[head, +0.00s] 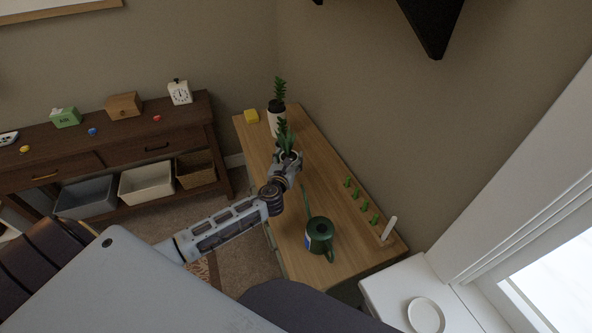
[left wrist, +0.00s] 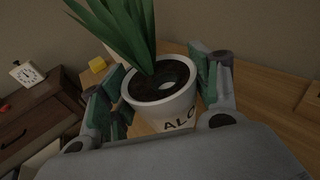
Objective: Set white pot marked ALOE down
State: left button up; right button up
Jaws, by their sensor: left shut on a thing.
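The white pot marked ALOE (left wrist: 168,109) holds dark soil and a green spiky plant (head: 284,136). My left gripper (head: 288,163) is shut on it, with one finger on each side of the pot in the left wrist view (left wrist: 162,82). The pot is upright or nearly so, over the wooden table (head: 330,164). I cannot tell whether its base touches the table, because the gripper hides it. My right gripper is not in view.
A green watering can (head: 319,238), several small green items (head: 364,206) and a white upright piece (head: 389,229) are nearer. A dark sideboard (head: 110,145) stands left.

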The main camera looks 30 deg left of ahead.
pick_arm(q)
jog(key=shift+w+d, duration=0.8)
jog(key=shift+w, duration=0.15)
notch_tip(320, 180, down, 3)
jog(key=shift+s+r, duration=0.1)
jog(key=shift+r, duration=0.05)
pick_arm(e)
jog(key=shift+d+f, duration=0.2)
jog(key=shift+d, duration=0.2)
pick_arm(q)
jog(key=shift+f+b, duration=0.3)
jog(key=shift+f, duration=0.05)
notch_tip(320, 180, down, 3)
jog(key=shift+r+b, duration=0.15)
jog(key=shift+b, duration=0.2)
jog(key=shift+d+f, duration=0.1)
jog(key=shift+f, duration=0.3)
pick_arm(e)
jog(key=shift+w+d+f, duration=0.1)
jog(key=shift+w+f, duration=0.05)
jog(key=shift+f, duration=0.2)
pick_arm(q)
jog(key=shift+f, duration=0.1)
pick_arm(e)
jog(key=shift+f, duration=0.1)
